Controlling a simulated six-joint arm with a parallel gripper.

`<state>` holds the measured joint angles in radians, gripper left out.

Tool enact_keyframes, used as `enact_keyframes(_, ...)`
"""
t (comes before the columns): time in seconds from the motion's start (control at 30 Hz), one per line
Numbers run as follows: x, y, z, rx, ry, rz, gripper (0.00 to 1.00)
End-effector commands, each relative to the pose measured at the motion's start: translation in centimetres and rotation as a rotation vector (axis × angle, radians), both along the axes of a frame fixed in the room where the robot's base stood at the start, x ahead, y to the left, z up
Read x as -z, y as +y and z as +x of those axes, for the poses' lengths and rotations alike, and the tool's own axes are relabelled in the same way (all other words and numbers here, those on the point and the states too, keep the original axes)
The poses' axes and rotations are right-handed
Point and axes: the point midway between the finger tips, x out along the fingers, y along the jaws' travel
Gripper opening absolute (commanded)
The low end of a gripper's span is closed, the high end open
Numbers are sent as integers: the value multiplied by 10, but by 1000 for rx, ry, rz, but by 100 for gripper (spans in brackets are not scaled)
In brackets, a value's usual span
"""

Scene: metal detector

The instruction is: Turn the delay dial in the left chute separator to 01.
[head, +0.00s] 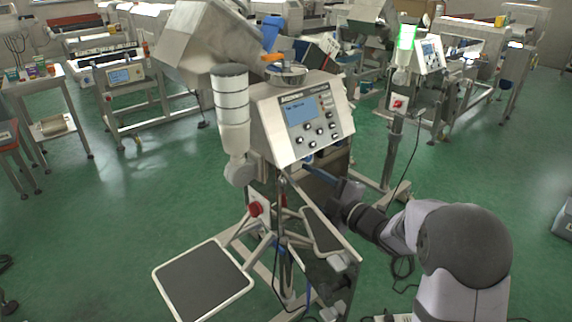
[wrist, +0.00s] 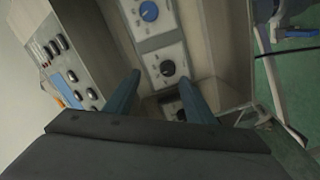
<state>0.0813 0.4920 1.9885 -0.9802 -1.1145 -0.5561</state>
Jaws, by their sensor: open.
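The chute separator's dial panel (wrist: 160,44) shows in the wrist view as a light strip inside a metal housing. A blue dial (wrist: 149,11) sits at its top and a black dial (wrist: 167,68) below. Another dark dial (wrist: 181,115) lower down is partly covered by my right finger. Dial labels and settings are too small to read, so I cannot tell which is the delay dial. My gripper (wrist: 160,79) is open, its two blue-grey fingers appearing either side of the black dial, holding nothing. In the head view my gripper (head: 318,172) reaches under the metal detector; the dials are hidden there.
The metal detector (head: 300,115), with screen and buttons, stands above my gripper. A grey tray (head: 205,283) and a red button (head: 255,209) are at its lower left. Metal legs and hanging cables crowd the space below. Green floor is open around the stand.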

Motion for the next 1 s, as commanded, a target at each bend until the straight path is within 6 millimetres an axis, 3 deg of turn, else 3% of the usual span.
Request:
enact_keyframes(0.03, -15, -4, 2, 8, 25, 2, 50)
enact_keyframes(0.07, -17, -7, 5, 12, 35, 4, 50)
enact_keyframes(0.43, -27, -16, 26, -61, 140, -20, 50)
enact_keyframes(0.67, -10, -6, 28, -119, 443, 175, 50)
enact_keyframes(1.0, -13, 1, 25, -79, 971, 525, 50)
